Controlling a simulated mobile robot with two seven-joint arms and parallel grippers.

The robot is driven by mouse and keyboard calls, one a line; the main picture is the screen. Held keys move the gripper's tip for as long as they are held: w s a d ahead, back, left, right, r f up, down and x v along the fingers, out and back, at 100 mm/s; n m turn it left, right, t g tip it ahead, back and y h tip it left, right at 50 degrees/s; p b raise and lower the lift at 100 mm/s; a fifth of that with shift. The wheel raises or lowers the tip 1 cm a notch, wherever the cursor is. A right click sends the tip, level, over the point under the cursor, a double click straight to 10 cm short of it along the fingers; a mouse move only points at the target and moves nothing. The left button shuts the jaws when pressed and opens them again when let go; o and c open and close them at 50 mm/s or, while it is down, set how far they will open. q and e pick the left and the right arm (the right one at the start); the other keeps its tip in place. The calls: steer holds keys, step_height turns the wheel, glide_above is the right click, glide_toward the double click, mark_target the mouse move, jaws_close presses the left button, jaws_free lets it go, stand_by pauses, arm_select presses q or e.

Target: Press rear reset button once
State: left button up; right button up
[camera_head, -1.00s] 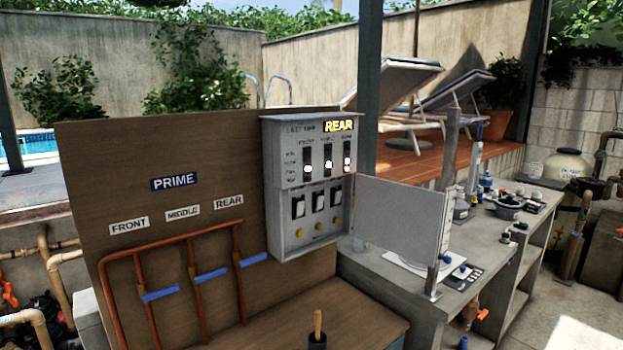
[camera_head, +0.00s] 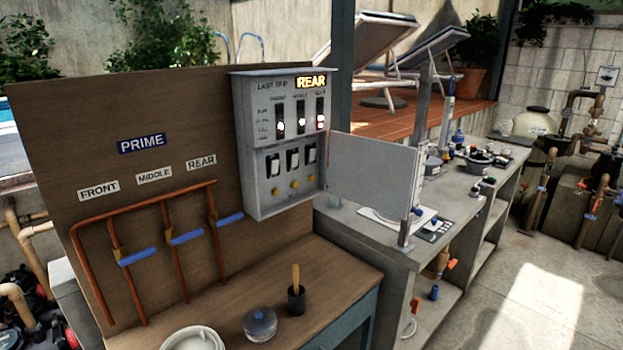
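A grey control box (camera_head: 286,145) is fixed to the right part of the brown wooden board. Its top reads "LAST TRIP" with a lit yellow "REAR" sign (camera_head: 311,82). Below are columns of indicators; the rightmost column shows a red light (camera_head: 320,125) near its bottom. Under these are three dark-framed switches with white levers and a row of three yellow buttons. The rightmost yellow button (camera_head: 313,180) lies below the rightmost switch (camera_head: 311,153). The box's door (camera_head: 373,174) stands open to the right. Neither of my grippers is in view.
Copper pipes with blue-handled valves (camera_head: 138,256) run on the board (camera_head: 60,150) below the FRONT, MIDDLE and REAR labels. A cup with a wooden handle (camera_head: 296,300), a glass jar (camera_head: 260,323) and a white bowl (camera_head: 193,339) stand on the bench. A concrete counter (camera_head: 385,250) is at right.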

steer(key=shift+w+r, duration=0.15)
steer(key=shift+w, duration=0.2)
